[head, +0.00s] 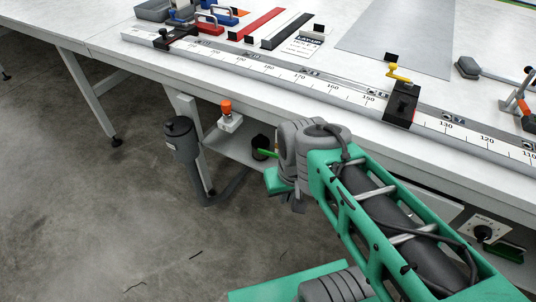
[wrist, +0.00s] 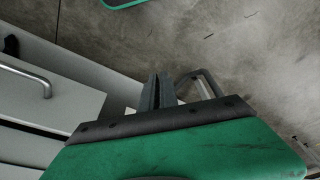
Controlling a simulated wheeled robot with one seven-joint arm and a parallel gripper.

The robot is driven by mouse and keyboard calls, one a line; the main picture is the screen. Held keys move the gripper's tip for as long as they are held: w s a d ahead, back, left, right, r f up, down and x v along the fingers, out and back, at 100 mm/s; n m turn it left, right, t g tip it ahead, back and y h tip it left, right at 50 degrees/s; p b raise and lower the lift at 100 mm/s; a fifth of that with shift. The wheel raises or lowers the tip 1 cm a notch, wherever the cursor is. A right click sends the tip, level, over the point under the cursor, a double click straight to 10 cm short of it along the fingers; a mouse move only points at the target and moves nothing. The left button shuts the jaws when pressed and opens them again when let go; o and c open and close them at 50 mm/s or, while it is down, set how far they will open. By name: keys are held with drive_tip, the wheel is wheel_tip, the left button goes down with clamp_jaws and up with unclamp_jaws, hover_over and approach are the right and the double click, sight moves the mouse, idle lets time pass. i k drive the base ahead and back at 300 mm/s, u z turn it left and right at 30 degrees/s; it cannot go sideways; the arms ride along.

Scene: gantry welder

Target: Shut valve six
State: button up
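No valve marked six can be made out in either view. My gripper (wrist: 157,93) shows in the wrist view as two dark fingers side by side, with no clear gap and nothing visible between them. It points toward the concrete floor and a grey metal frame. In the head view my green arm reaches in front of the bench's front edge, and its wrist largely hides the gripper. An orange knob (head: 226,106) on a white block sits under the bench edge, left of my wrist. I cannot tell whether it is a valve.
The white bench (head: 310,100) carries a long scale rail (head: 270,68) with black stops. A grey cylinder (head: 182,138) with a hose hangs beside a bench leg. A black dial (head: 482,233) is at right. A drawer handle (wrist: 28,76) is close at left. The floor (head: 90,200) is open.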

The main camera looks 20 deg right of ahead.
sight(260, 150)
drive_tip(key=k, duration=1.25)
drive_tip(key=u, duration=0.75)
drive_tip(key=i, duration=0.95)
drive_tip(key=u, duration=0.1)
